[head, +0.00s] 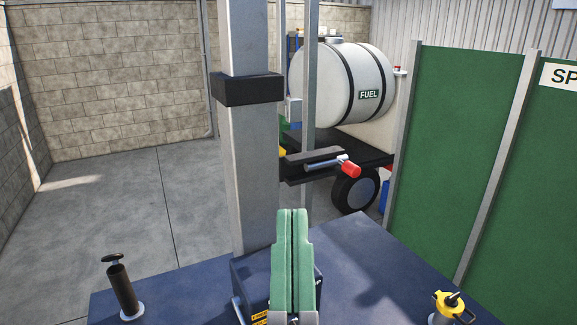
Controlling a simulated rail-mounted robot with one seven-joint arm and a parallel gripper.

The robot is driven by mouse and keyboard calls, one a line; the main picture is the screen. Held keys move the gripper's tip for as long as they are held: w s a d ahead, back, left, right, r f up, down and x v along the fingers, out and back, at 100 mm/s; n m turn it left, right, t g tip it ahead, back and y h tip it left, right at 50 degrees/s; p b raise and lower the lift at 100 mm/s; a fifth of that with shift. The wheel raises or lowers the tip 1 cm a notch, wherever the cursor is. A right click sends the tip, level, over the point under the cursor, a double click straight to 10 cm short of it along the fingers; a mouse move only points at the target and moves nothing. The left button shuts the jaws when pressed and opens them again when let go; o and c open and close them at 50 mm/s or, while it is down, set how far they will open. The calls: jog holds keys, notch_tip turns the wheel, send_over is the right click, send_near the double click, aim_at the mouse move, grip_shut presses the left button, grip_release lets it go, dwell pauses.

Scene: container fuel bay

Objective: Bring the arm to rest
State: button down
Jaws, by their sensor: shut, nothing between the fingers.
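My gripper (292,216) is low in the middle of the head view. Its two long green fingers lie side by side and point away from me, with no gap that I can see and nothing held. The fingers overlap a dark box (245,275) with a yellow label, which they partly hide. The rest of my arm is below the picture edge.
A dark blue deck (365,265) spreads below, with a black-handled cylinder (122,288) at left and a yellow-topped item (449,306) at right. A grey post (250,165) stands ahead. Beyond are a white fuel tank (335,85), a red-ended lever (335,164) and green panels (455,130).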

notch_tip(320, 180, up, 21)
jog(key=s+p, duration=0.1)
jog(key=p, duration=1.8)
jog(key=shift+s+a+p, duration=0.15)
jog(key=shift+a+p, duration=0.15)
jog(key=shift+a, duration=0.05)
jog(key=shift+r, duration=0.1)
